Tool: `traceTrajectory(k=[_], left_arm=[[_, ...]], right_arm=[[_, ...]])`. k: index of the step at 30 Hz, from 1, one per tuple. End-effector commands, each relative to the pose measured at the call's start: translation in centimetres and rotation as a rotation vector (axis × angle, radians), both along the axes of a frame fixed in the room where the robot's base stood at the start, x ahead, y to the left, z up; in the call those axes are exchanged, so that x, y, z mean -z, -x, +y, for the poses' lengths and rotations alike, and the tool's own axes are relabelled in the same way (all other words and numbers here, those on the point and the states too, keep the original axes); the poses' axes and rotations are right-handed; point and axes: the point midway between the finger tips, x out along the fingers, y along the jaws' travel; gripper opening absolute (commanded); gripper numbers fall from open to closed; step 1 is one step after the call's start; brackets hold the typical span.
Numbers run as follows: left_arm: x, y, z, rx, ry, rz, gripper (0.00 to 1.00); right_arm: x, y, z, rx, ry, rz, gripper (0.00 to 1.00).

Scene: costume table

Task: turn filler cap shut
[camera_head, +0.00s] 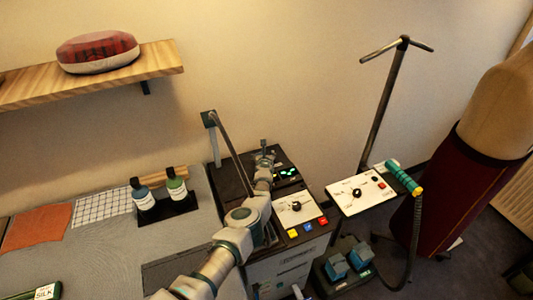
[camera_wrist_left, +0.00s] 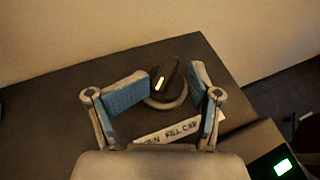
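The filler cap (camera_wrist_left: 169,79) is a black knob with a white mark on a round collar, on top of a dark machine (camera_head: 287,158). A white label (camera_wrist_left: 170,130) in front of it reads roughly "open fill cap". My left gripper (camera_wrist_left: 172,74) is open, with one blue-padded finger on each side of the cap. The left finger is close beside the cap; I cannot tell whether it touches. A gap shows at the right finger. In the head view my left gripper (camera_head: 264,160) hides the cap. My right gripper is not in view.
The machine has a white dial panel (camera_head: 296,209) and coloured buttons. To the right stand a panel with a green handle (camera_head: 400,175) and hose, a tall pole (camera_head: 385,105) and a dress form (camera_head: 480,150). Bottles (camera_head: 143,195) stand on the table at left.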

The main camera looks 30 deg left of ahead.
Motion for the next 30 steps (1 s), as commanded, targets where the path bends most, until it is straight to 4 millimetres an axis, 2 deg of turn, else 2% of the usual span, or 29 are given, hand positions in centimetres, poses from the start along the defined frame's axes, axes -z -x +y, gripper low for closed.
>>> traceTrajectory(k=[12, 18, 19, 30], left_arm=[[-0.10, -0.13, -0.99, 0.000, -0.009, 0.001, 0.56], [0.03, -0.16, -0.72, 0.005, -0.002, 0.000, 0.06], [0.03, -0.18, -0.77, 0.006, -0.001, -0.001, 0.00], [0.11, -0.18, -0.65, 0.003, -0.002, 0.000, 0.00]], right_arm=[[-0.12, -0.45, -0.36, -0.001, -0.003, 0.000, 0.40], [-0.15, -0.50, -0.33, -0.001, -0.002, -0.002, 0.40], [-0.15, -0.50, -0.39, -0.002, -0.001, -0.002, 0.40], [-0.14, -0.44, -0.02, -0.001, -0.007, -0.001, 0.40]])
